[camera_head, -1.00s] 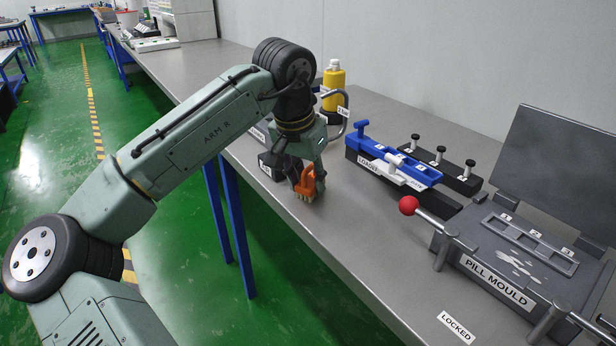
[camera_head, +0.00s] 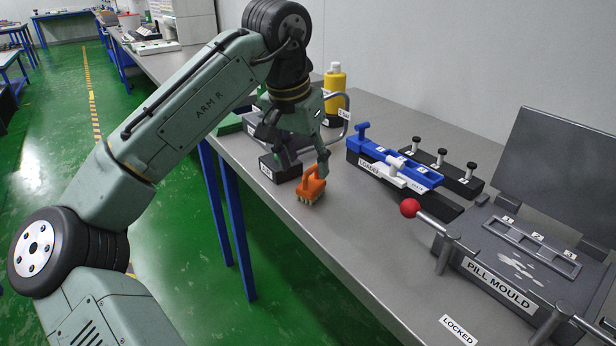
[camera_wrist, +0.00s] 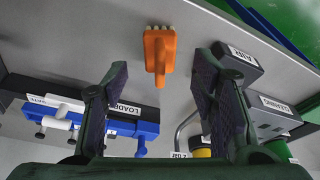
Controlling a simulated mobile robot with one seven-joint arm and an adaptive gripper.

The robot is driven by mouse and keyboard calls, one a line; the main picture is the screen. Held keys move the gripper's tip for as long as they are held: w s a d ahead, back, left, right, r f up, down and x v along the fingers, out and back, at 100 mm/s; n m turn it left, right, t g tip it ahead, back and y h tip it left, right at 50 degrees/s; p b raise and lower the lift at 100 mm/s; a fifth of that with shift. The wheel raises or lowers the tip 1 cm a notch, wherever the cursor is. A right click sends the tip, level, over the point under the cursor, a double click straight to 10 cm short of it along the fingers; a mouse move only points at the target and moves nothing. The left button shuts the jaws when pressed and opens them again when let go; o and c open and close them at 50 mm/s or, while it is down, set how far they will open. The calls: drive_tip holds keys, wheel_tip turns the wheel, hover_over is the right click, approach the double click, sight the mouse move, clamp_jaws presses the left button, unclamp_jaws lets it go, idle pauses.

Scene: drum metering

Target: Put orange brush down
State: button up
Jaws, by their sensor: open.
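The orange brush (camera_head: 312,187) stands on the grey bench near its front edge, bristles down on the surface and handle up. It also shows in the wrist view (camera_wrist: 160,52), beyond and between the spread fingers. My gripper (camera_head: 293,150) is open and empty, just above the brush. In the wrist view my gripper (camera_wrist: 158,90) has a clear gap on both sides of the brush.
A dark labelled block (camera_head: 279,168) sits left of the brush. A blue loader (camera_head: 395,162), a yellow bottle (camera_head: 335,88) and a pill mould (camera_head: 510,255) with a red-knobbed lever (camera_head: 409,207) share the bench (camera_head: 345,235).

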drive_tip(key=d+v, duration=0.1)
drive_tip(key=v, duration=0.5)
drive_tip(key=shift+a+r, duration=0.2)
drive_tip(key=shift+a, duration=0.35)
